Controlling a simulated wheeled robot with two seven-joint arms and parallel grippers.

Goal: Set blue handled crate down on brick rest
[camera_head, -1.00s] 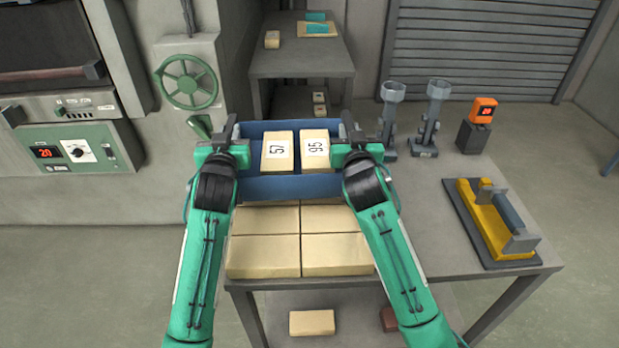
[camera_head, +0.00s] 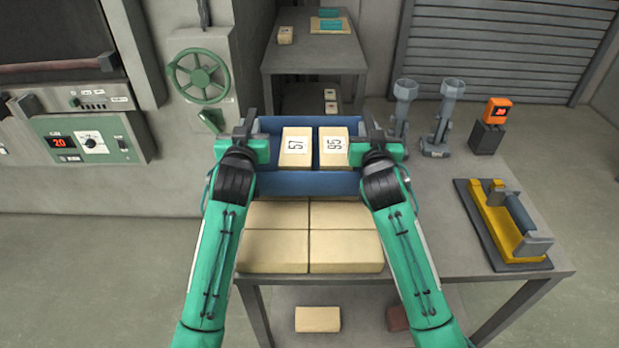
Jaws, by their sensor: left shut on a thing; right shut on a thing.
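The blue handled crate (camera_head: 300,183) is level at the far side of the brick rest (camera_head: 275,250), a flat block of cream bricks on the table. It hides the rest's far part, and I cannot tell whether it touches the bricks. Two cream bricks labelled 57 (camera_head: 296,146) and 95 (camera_head: 334,147) are in the crate. My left gripper (camera_head: 250,142) is shut on the crate's left end, and my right gripper (camera_head: 371,142) is shut on its right end. The jaws partly hide the handles.
On the table (camera_head: 430,220), two grey stands (camera_head: 445,115) (camera_head: 403,112) and an orange display (camera_head: 496,110) are at back right. A yellow tool with a blue handle (camera_head: 500,215) lies at right. A green handwheel (camera_head: 199,76) is on the wall at left.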

